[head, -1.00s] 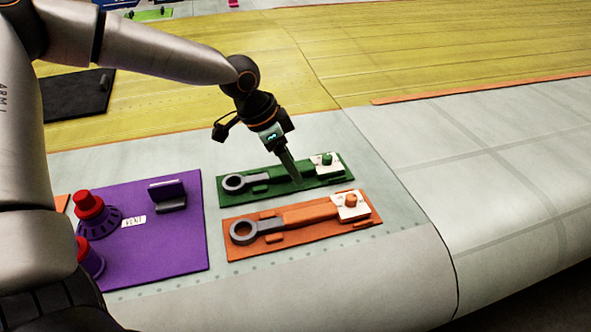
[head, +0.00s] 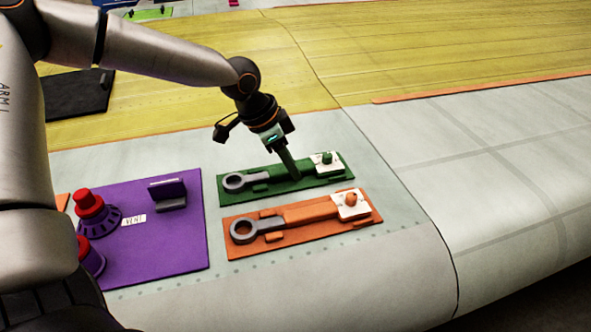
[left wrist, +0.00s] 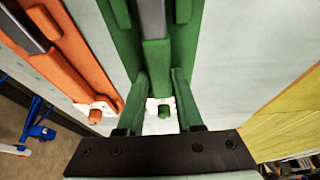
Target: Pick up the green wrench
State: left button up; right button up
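The green wrench (head: 259,178), with a grey ring head and a green handle, lies on a green holder board (head: 236,199) in the head view. My left gripper (head: 296,178) points down at its handle from above. In the left wrist view, the handle (left wrist: 156,62) runs between the two fingertips of the left gripper (left wrist: 159,72). The fingers stand on either side of the handle with narrow gaps, so the gripper looks open around it. The wrench rests on its board. My right gripper is not in view.
An orange wrench (head: 305,215) lies on an orange board (head: 240,253) just in front. A purple board (head: 165,250) with red-topped parts is at left. A white block with a green knob (head: 327,158) sits at the green board's right end. The wing surface to the right is clear.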

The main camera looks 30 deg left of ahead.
pick_arm(q)
grip_shut()
dwell(0.9)
